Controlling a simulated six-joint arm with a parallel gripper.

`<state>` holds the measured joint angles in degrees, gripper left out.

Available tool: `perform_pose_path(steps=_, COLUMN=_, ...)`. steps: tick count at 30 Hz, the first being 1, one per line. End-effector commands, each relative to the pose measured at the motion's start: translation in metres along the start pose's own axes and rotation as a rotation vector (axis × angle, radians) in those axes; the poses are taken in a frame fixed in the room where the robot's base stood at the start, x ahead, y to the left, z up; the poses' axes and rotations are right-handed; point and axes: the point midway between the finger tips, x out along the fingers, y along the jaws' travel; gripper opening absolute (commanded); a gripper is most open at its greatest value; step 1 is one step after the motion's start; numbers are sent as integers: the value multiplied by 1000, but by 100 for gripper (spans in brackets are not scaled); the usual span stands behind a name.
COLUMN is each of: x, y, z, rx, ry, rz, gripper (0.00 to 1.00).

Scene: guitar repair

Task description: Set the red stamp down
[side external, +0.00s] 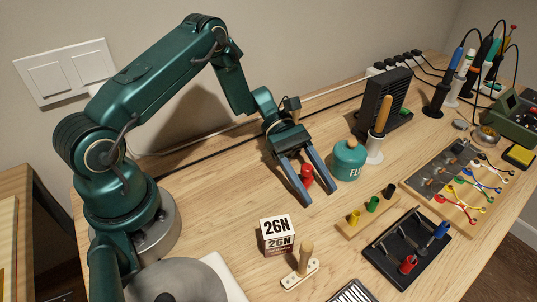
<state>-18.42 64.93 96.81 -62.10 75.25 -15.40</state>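The red stamp (306,174) is a small red piece with a knob-like top. It appears between the two blue fingers of my gripper (317,199), close to the right finger and a little above the fingertips in the picture. The fingers are spread apart, point down and toward the front, and their tips are at or just above the wooden table (225,205). The fingers partly cover the stamp's sides. Whether they touch it, and whether its base rests on the table, is hard to see.
A teal round container (348,160) stands just right of my gripper. A 26N block (277,236) and a wooden-handled tool (304,263) stand in front. A wooden rack with coloured pegs (345,228) and a black tray (375,258) lie at right. Bare table surrounds the fingertips.

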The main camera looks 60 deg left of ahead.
Motion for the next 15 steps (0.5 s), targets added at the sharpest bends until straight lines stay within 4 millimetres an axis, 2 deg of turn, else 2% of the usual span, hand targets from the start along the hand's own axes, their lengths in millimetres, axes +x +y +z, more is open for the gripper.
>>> perform_pose_path(steps=10, x=-2, y=0, z=2, rx=1, ry=0, rz=1, gripper=58)
perform_pose_path(steps=15, x=-26, y=1, z=2, rx=3, ry=1, rz=6, gripper=58)
